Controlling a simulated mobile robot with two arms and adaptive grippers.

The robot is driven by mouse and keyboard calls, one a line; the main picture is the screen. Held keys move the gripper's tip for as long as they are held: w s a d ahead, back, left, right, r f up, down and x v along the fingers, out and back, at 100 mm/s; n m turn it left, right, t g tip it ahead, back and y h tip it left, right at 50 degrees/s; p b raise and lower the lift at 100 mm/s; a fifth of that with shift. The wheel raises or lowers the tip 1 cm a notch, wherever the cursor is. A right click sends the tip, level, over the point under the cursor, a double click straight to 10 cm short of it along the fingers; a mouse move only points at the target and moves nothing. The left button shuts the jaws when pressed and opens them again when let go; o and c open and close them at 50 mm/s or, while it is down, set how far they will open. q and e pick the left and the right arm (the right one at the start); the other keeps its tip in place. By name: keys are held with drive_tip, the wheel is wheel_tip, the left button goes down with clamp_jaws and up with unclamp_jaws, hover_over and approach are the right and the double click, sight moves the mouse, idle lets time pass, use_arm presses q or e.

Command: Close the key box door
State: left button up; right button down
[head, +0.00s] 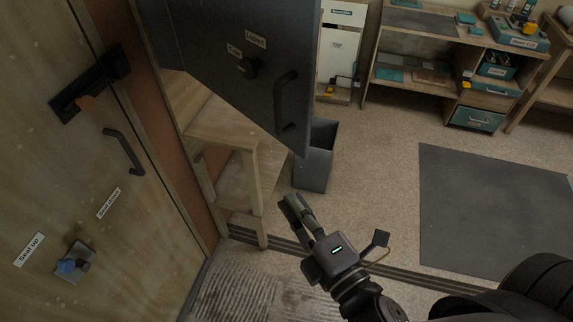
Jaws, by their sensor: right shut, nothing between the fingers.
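The dark grey door (225,50), which looks like the key box door, stands swung open at the top middle. The inside of the box is mostly hidden behind the door. My right gripper (291,203) is shut and empty, in the picture below the door's lower corner and apart from the handle. My left gripper is not in view.
A wooden door (70,170) with a latch, handle and labels fills the left side. A wooden stand (232,165) and grey bin (316,160) are below the grey door. Shelves (425,40) line the back. A dark mat (490,210) lies on open floor at right.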

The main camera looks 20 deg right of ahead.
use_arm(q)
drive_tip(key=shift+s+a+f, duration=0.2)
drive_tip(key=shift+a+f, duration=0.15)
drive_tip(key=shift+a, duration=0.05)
use_arm(e)
drive_tip(key=w+d, duration=0.1)
drive_tip(key=w, duration=0.9)
drive_tip(key=shift+d, duration=0.3)
drive_tip(key=shift+w, duration=0.1)
